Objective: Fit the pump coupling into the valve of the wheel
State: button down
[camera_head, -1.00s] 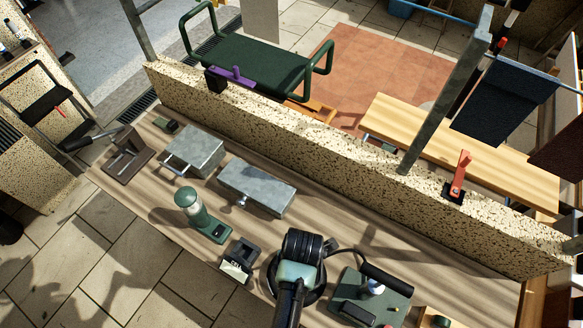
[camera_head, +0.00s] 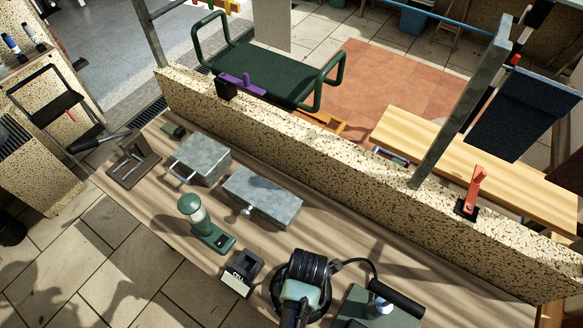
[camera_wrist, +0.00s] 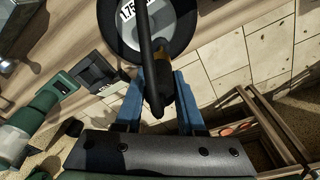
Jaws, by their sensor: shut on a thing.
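The wheel (camera_wrist: 184,35), with a black tyre and a pale hub marked "1.75", is at the top of the wrist view. In the head view, a strip of its dark rim (camera_head: 277,292) shows beside my arm. My gripper (camera_wrist: 158,112) has blue fingers shut on the black pump coupling (camera_wrist: 151,80), whose hose crosses the wheel. A small brassy part shows beside the coupling near the tyre edge; I cannot tell whether it is the valve. The pump (camera_head: 380,308), with a black handle and green base, stands right of the wheel. My arm hides the gripper in the head view.
A green lantern-like tool (camera_head: 205,228) and a dark box labelled "CELL" (camera_head: 242,272) stand left of the wheel. Grey metal boxes (camera_head: 262,196) stand behind. A speckled wall (camera_head: 330,150) closes off the counter's back. A wooden crate (camera_wrist: 272,125) shows at right in the wrist view.

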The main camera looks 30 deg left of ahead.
jog(key=shift+f, duration=0.7)
jog(key=shift+p, duration=0.3)
dwell(1.4)
jog(key=shift+f+b, duration=1.2)
jog(key=shift+f, duration=0.45)
jog(key=shift+c, duration=2.2)
grip_release()
jog(key=shift+r, duration=0.1)
notch_tip(320, 180, up, 13)
jog(key=w+d+b, duration=0.1)
jog(key=shift+w, duration=0.15)
